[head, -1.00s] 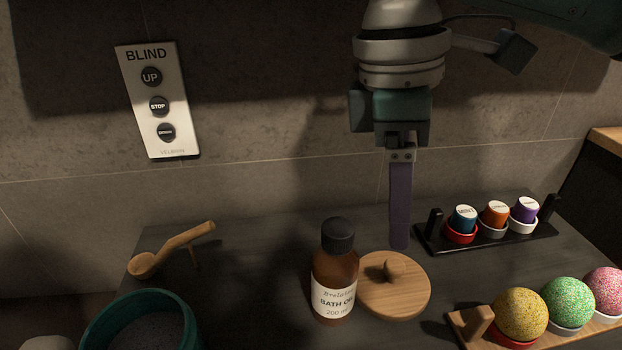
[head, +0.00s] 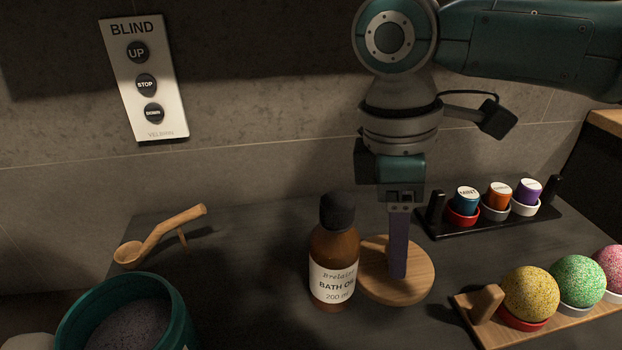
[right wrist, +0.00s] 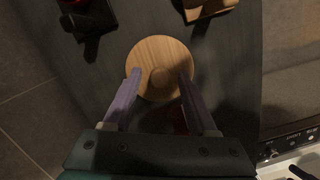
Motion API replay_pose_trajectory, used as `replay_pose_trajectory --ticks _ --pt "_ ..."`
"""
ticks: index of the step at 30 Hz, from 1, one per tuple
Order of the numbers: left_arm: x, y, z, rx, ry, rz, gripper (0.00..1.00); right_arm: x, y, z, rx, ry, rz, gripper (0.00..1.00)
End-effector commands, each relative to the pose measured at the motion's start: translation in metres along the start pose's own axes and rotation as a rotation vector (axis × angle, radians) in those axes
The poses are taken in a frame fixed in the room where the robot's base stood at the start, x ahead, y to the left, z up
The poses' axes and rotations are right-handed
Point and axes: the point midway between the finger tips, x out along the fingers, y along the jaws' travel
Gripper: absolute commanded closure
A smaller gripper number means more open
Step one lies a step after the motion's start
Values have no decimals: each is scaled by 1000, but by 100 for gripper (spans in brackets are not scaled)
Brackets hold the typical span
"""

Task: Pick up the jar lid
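The jar lid is a round wooden disc (head: 416,278) with a small knob, lying flat on the dark counter just right of the bath oil bottle (head: 333,262). In the right wrist view the lid (right wrist: 160,52) shows its round knob (right wrist: 160,77) between the two fingers. My right gripper (head: 398,275) points straight down over the lid, and its finger hides the knob in the head view. In the right wrist view my right gripper (right wrist: 159,82) is open, with a finger on each side of the knob and a gap to it. My left gripper is not in view.
A teal jar (head: 170,295) of dark grains stands at the front left, with a wooden scoop (head: 165,235) behind it. A black rack (head: 470,230) with small capped pots is at the right. A wooden tray (head: 480,330) with coloured balls is at the front right.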

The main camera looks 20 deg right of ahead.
Motion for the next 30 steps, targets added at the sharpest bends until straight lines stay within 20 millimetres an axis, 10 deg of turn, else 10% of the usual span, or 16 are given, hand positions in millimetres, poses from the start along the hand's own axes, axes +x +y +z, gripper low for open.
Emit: replay_pose_trajectory --ticks 15,30 --pt "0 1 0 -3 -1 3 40 0 0 0 0 0 0 100" --pt "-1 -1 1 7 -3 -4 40 -3 0 0 0 1 0 100"
